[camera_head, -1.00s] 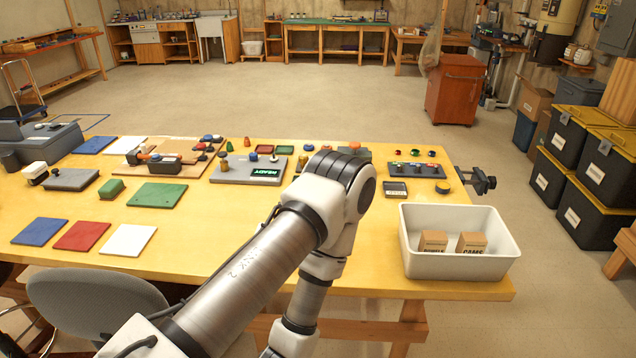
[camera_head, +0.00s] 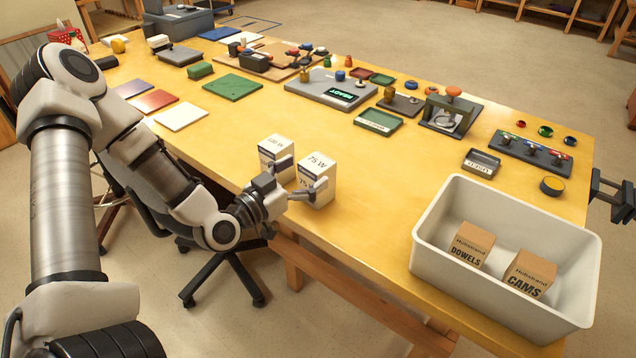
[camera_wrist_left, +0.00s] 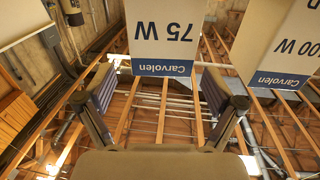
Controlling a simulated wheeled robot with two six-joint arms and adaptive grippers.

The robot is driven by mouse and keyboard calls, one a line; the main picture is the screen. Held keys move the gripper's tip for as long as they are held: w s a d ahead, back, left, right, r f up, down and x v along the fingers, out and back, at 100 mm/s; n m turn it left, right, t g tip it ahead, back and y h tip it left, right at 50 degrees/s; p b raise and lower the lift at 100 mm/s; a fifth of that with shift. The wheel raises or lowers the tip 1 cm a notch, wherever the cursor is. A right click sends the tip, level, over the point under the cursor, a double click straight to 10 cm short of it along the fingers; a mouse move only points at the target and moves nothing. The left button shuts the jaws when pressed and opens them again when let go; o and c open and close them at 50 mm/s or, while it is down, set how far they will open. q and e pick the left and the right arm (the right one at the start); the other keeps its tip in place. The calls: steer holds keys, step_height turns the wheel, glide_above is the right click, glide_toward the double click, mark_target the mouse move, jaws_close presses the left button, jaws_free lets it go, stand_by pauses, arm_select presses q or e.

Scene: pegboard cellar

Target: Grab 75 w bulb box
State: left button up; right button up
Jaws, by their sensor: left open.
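The 75 W bulb box (camera_head: 319,168), white with a blue band, stands upright near the table's front edge. My left gripper (camera_head: 301,180) is open and low over the table at this box, one finger showing in front of the box's lower part. In the left wrist view the 75 W box (camera_wrist_left: 166,30) appears upside down, centred at the tips of the open fingers (camera_wrist_left: 160,85), with a gap on each side.
A similar box (camera_head: 272,146), marked 100 W in the wrist view (camera_wrist_left: 290,45), stands close beside it on the left. A white bin (camera_head: 440,262) with DOWELS and CAMS boxes sits at the right. Trays and small parts fill the back; the table right of the boxes is clear.

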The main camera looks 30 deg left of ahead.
mark_target(317, 162)
arm_select(q)
steer(key=w, duration=0.4)
steer(key=shift+d+f, duration=0.1)
steer(key=shift+d, duration=0.15)
steer(key=shift+w+d, duration=0.15)
steer(key=shift+c, duration=0.4)
steer(key=c, duration=1.2)
